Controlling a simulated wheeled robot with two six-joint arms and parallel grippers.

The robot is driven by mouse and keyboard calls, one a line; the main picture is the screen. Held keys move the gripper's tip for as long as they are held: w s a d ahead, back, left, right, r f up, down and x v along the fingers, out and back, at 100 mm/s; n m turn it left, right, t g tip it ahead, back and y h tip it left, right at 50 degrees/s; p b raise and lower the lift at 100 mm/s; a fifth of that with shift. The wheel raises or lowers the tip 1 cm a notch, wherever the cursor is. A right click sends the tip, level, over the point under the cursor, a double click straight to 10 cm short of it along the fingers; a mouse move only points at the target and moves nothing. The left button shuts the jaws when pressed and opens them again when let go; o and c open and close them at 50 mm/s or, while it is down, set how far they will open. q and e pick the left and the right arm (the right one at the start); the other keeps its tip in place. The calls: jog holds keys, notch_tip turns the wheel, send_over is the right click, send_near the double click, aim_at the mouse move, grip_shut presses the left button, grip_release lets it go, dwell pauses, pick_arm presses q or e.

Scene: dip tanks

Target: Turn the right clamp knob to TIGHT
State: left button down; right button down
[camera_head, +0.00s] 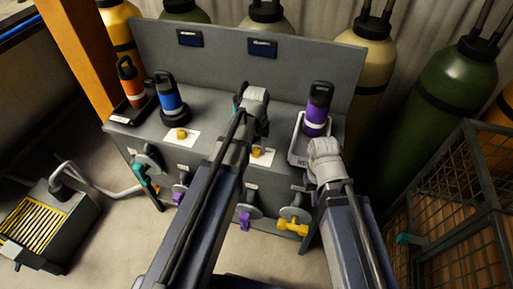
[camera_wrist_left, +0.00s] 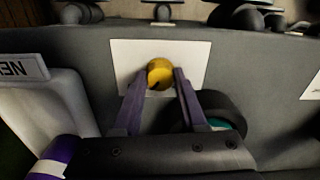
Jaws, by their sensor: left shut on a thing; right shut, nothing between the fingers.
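The right clamp knob (camera_wrist_left: 160,73) is a small yellow knob on a white card (camera_wrist_left: 196,57), with a dark mark on its near side. My left gripper (camera_wrist_left: 161,80) has its two fingers around it and is shut on it. In the head view, the right knob (camera_head: 257,152) shows beside my left arm, with my left gripper (camera_head: 252,115) just above it. No lettering on the card is readable. My right gripper (camera_head: 324,158) is shut and empty by the front right of the bench, its fingertips mostly hidden. The left clamp knob (camera_head: 182,133) sits on its own card.
A purple bottle (camera_head: 318,108) stands on a grey tray (camera_head: 298,152) marked NEW. A blue bottle (camera_head: 171,99) and an orange bottle (camera_head: 131,82) stand at left. A teal-and-black item (camera_wrist_left: 226,122) sits close to my left fingers. Valves (camera_head: 293,226) line the bench front.

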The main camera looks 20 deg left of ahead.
aim_at(256, 150)
pick_arm(q)
jog(key=shift+m, duration=0.6)
jog(key=shift+c, duration=2.2)
grip_release()
jog(key=shift+r, duration=0.1)
notch_tip(256, 150, up, 8)
jog(key=p, duration=0.8)
jog(key=shift+f, duration=0.2)
